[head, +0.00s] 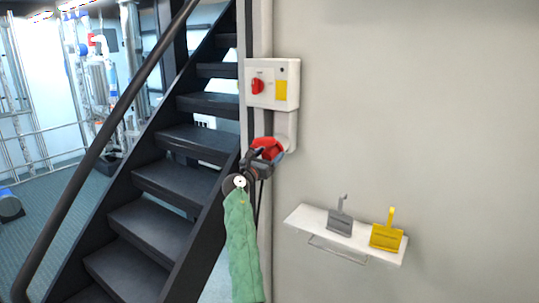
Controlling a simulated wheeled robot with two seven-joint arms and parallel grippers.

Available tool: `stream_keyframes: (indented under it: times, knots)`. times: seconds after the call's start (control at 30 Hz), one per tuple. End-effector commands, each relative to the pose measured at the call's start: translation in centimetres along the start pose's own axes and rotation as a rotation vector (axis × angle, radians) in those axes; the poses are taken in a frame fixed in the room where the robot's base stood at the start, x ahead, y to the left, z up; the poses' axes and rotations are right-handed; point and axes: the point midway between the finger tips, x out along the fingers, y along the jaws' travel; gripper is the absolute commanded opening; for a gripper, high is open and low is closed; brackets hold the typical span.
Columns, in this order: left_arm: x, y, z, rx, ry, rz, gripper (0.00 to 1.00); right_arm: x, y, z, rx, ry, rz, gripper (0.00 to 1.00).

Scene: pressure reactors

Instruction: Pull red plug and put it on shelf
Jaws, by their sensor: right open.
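The red plug (268,146) sits at the outlet under the white switch box (286,107) on the wall. My right gripper (262,158) is right in front of the plug, with the dark fingers overlapping its lower left side. The jaws are open; whether they touch the plug I cannot tell. My right arm, in a green sleeve, comes up from below. The white shelf (318,226) is on the wall at lower right, below and right of the plug. My left gripper is out of view.
The box has a red rotary switch (257,86). A dark staircase (160,190) with a handrail is close on the left.

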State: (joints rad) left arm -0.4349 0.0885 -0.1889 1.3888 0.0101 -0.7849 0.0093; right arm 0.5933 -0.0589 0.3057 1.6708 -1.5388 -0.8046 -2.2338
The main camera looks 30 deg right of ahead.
Motion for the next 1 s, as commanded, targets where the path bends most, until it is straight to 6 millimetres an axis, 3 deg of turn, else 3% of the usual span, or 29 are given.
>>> stream_keyframes:
  times: [0.43,0.73,1.0]
  knots:
    - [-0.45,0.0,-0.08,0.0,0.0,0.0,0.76,0.0,-0.01,0.0,0.0,0.0,0.0,0.71]
    - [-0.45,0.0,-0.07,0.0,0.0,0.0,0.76,0.01,-0.01,0.02,0.0,0.0,0.0,0.12]
    - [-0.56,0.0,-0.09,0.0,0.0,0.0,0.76,-0.29,0.0,0.08,0.0,0.0,0.0,0.11]
